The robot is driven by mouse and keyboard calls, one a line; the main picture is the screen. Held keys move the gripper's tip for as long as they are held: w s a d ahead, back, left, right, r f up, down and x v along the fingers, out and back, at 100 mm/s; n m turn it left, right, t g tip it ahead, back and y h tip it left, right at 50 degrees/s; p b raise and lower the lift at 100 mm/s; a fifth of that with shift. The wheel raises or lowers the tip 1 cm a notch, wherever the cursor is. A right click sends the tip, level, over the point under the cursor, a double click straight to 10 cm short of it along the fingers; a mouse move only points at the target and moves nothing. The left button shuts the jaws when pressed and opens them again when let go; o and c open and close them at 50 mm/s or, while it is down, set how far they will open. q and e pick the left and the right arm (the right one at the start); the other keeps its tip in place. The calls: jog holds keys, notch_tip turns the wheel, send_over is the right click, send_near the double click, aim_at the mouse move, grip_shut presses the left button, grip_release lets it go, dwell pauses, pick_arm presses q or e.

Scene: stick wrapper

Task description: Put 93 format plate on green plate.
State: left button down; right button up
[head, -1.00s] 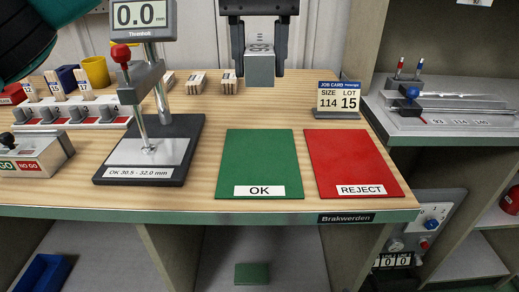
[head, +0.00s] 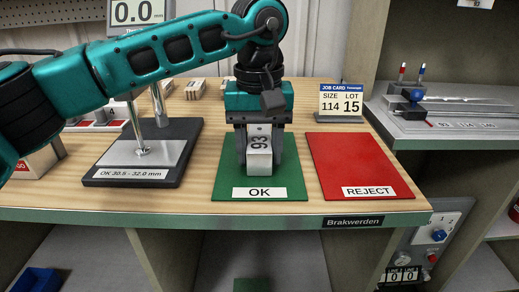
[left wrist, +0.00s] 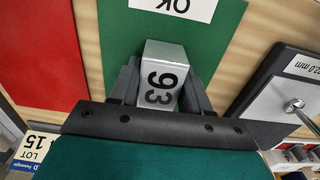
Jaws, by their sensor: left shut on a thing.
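The 93 format plate (head: 259,156) is a pale grey block marked "93". My left gripper (head: 259,150) is shut on it, with one finger on each side. The green plate (head: 285,176), labelled OK, lies flat on the table under the gripper. In the head view the block appears over the middle of the green plate; I cannot tell whether it touches it. In the left wrist view the block (left wrist: 163,86) sits between the fingers, in front of the green plate (left wrist: 115,40). My right gripper is not in view.
A red REJECT plate (head: 355,165) lies to the right of the green plate. A gauge stand on a dark base (head: 180,180) is at the left. A job card (head: 340,100) stands behind the red plate. The table's front edge is near.

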pick_arm(q)
jog(key=shift+r, duration=0.15)
jog(key=c, duration=0.5)
grip_release()
notch_tip(320, 180, up, 12)
jog(key=p, duration=0.3)
